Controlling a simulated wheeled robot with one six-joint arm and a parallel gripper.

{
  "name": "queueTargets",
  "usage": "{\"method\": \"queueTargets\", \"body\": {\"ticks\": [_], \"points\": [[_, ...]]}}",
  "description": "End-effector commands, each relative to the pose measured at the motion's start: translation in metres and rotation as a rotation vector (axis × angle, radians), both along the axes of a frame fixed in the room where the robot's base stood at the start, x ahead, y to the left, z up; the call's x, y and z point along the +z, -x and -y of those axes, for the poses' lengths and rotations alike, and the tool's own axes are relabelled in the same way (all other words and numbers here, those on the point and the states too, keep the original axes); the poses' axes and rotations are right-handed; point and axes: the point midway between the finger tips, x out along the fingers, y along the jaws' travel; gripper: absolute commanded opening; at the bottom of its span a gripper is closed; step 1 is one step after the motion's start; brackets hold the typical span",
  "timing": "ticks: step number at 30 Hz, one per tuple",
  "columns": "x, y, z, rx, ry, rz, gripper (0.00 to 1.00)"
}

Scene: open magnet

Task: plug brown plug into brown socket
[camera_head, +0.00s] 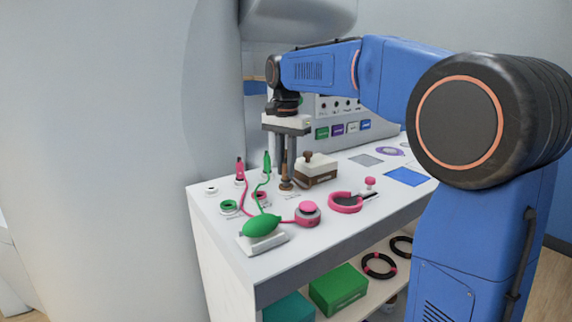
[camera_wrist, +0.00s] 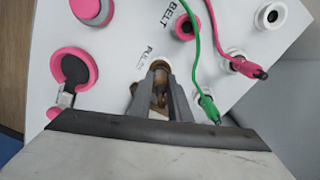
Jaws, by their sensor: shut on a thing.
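My gripper (camera_head: 287,177) points straight down over the white table top and is shut on the brown plug. The brown plug (camera_wrist: 160,90) shows between the two grey fingers in the wrist view. In the head view the plug's brown lower part (camera_head: 286,186) is at the fingertips, close to the table.
A pink plug (camera_head: 240,168) and a green plug (camera_head: 267,162) with cables stand left of my gripper. A green bulb (camera_head: 262,225) and pink button (camera_head: 307,212) are in front. A brown box with a white top (camera_head: 316,168) stands close on the right.

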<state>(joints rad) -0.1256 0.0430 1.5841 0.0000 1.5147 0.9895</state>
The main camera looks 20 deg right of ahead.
Motion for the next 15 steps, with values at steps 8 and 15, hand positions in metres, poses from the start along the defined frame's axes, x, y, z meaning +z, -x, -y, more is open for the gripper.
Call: {"method": "queueTargets", "body": {"ticks": [8, 15], "points": [[-0.0045, 0.0000, 0.0000, 0.000, 0.000, 0.000, 0.00], [-0.0082, -0.0001, -0.0001, 0.000, 0.000, 0.000, 0.00]]}}
